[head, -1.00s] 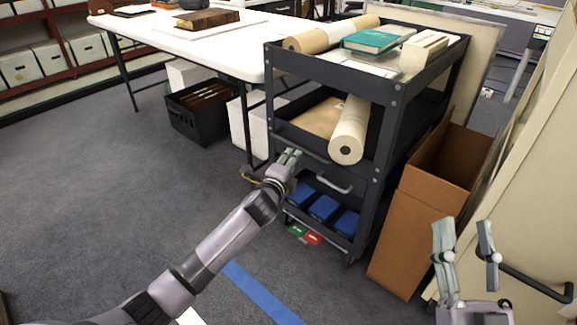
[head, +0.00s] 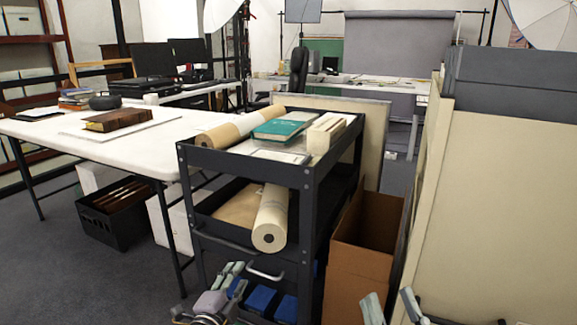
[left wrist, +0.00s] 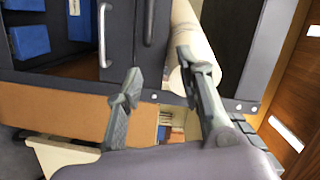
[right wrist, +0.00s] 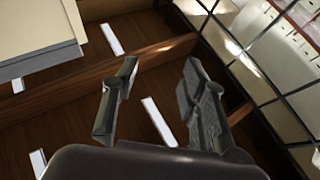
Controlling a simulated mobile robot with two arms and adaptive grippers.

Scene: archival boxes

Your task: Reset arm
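My left gripper (head: 228,282) is at the bottom of the head view, in front of the lower part of the dark cart (head: 311,180). In the left wrist view its two fingers (left wrist: 160,85) are apart with nothing between them, and the cart shows beyond them. My right gripper (head: 390,306) is at the bottom right of the head view, in front of the open cardboard box (head: 357,272); only its fingertips show. In the right wrist view its fingers (right wrist: 156,82) are apart and empty. Most of both arms is out of the head view.
The cart holds a paper roll (head: 271,218), a teal book (head: 279,130) and blue boxes (head: 262,298). A white table (head: 150,150) with a brown book (head: 117,119) stands left. A large pale panel (head: 490,200) is at right. Floor (head: 60,270) at lower left is clear.

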